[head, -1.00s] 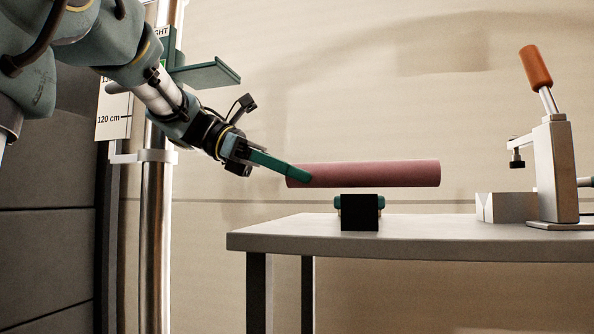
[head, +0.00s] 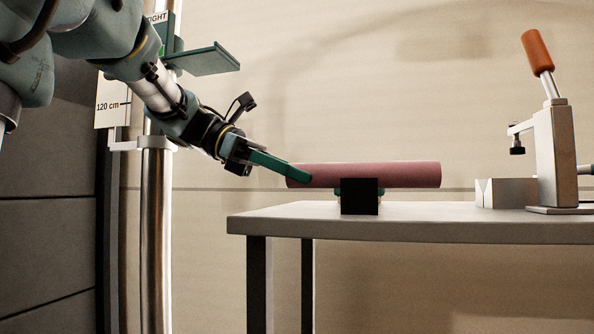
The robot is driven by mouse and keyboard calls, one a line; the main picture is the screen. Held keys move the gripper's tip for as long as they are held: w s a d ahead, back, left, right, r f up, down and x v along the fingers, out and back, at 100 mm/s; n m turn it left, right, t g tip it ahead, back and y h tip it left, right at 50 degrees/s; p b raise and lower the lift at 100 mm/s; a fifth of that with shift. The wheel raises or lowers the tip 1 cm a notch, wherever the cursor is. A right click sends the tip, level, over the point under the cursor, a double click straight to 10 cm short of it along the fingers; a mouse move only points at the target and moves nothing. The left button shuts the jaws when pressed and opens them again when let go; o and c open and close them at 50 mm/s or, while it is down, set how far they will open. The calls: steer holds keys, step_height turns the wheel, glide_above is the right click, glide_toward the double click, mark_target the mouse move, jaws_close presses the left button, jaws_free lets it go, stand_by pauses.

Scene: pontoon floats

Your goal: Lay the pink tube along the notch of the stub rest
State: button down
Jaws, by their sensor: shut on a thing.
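The pink tube (head: 400,175) is level and runs left to right above the table. My gripper (head: 305,177) is shut on its left end, coming down from the upper left. A pale block (head: 508,193) with a V-shaped notch in its left end looks like the stub rest. It stands on the table to the right of the tube's free end, with a gap between. The tube's underside is slightly above the notched block's base in the picture. Whether the tube touches anything below it I cannot tell.
A black block (head: 359,197) with a teal part behind it (head: 382,193) stands near the table's left, overlapping the tube's lower edge in view. A clamp (head: 556,150) with an orange handle (head: 537,52) rises at the right.

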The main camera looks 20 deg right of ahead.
steer(key=shift+f, duration=0.1)
steer(key=shift+c, duration=1.3)
jaws_free()
step_height(320, 180, up, 5)
steer(key=shift+r+p, duration=0.1)
steer(key=shift+p, duration=0.8)
steer(key=shift+f+b, duration=0.55)
steer(key=shift+b, duration=1.45)
